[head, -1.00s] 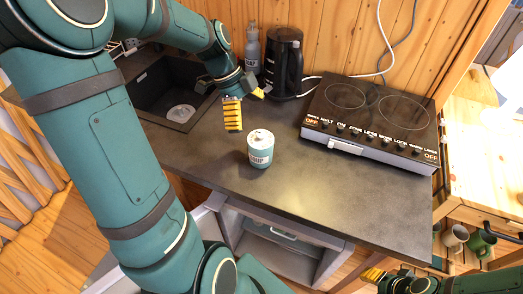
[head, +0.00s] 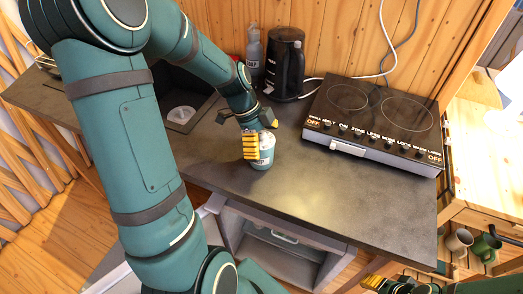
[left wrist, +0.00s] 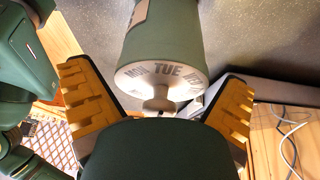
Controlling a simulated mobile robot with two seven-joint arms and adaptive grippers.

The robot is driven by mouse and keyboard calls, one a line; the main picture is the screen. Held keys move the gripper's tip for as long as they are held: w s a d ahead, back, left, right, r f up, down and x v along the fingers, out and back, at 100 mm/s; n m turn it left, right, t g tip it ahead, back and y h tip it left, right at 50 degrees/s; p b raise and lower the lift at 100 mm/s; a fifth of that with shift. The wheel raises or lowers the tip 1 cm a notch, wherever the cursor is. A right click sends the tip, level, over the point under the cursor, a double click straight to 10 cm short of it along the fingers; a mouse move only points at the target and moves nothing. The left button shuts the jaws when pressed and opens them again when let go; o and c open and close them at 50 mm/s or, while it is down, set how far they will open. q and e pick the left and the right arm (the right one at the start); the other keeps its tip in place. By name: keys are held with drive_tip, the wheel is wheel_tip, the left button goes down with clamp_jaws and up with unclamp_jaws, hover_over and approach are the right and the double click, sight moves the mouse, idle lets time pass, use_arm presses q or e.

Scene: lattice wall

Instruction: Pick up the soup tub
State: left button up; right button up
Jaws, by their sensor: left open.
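The soup tub (head: 264,161) is a small teal tub with a white lid. It stands upright on the dark counter, partly hidden behind a yellow finger. My left gripper (head: 260,132) is at the tub, its yellow fingers on either side of it. In the left wrist view the tub (left wrist: 165,42) lies between the two spread fingers of my left gripper (left wrist: 152,78), with its knobbed, day-lettered lid towards the camera. A gap shows on each side there. My right gripper (head: 373,283) shows only partly at the bottom edge; its jaws cannot be made out.
The dark counter (head: 330,195) is clear right of and in front of the tub. A black kettle (head: 285,62) and a grey bottle (head: 253,52) stand behind. A hob (head: 375,120) is at the right, a sink (head: 190,92) at the left. Mugs (head: 484,246) sit lower right.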

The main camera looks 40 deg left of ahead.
use_arm(q)
drive_tip(key=shift+c, duration=0.3)
drive_tip(key=c, duration=1.1)
drive_tip(key=shift+c, duration=0.2)
